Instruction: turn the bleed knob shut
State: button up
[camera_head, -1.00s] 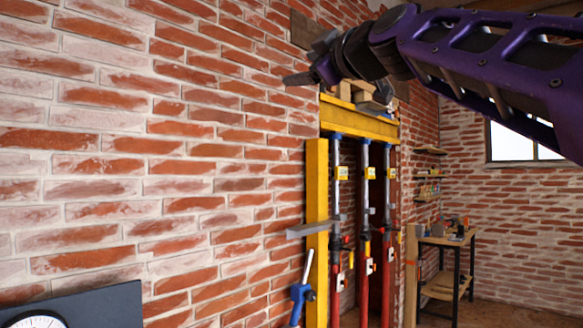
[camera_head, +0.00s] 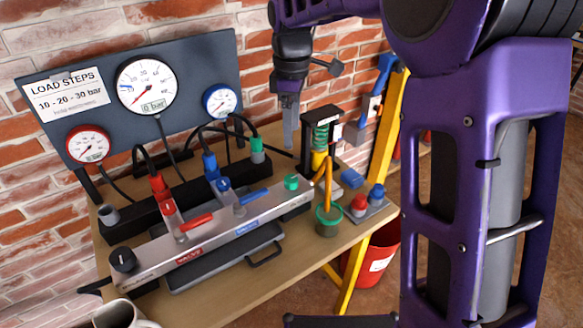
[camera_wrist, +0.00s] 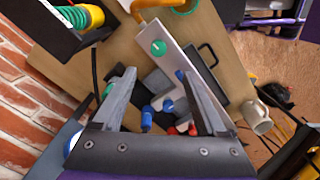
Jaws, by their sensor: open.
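A silver manifold bar (camera_head: 215,230) lies along the bench with a round green knob (camera_head: 291,182) at its right end and a black knob (camera_head: 123,260) at its left end. I cannot read which is labelled bleed. My gripper (camera_head: 290,140) points down above and behind the green knob, apart from it. In the wrist view my gripper (camera_wrist: 156,73) is open and empty, and the green knob (camera_wrist: 158,47) shows beyond the fingertips, between their lines. The black knob is not clear in that view.
Red (camera_head: 197,222) and blue (camera_head: 254,196) levers rise from the bar. Hoses arch behind it to the gauge panel (camera_head: 190,75). A spring stand (camera_head: 320,135), a green-rimmed pot (camera_head: 328,220) and a mug (camera_head: 125,315) stand on the bench (camera_head: 345,240). A red bucket (camera_head: 385,250) is below.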

aim_at(291, 178)
jog(key=f+b, duration=0.1)
jog(key=f, duration=0.6)
jog(key=f+b, duration=0.1)
jog(key=f, duration=0.6)
jog(key=shift+w+a+f, duration=0.1)
jog(key=shift+w+f, duration=0.1)
jog(key=shift+f, duration=0.05)
grip_shut()
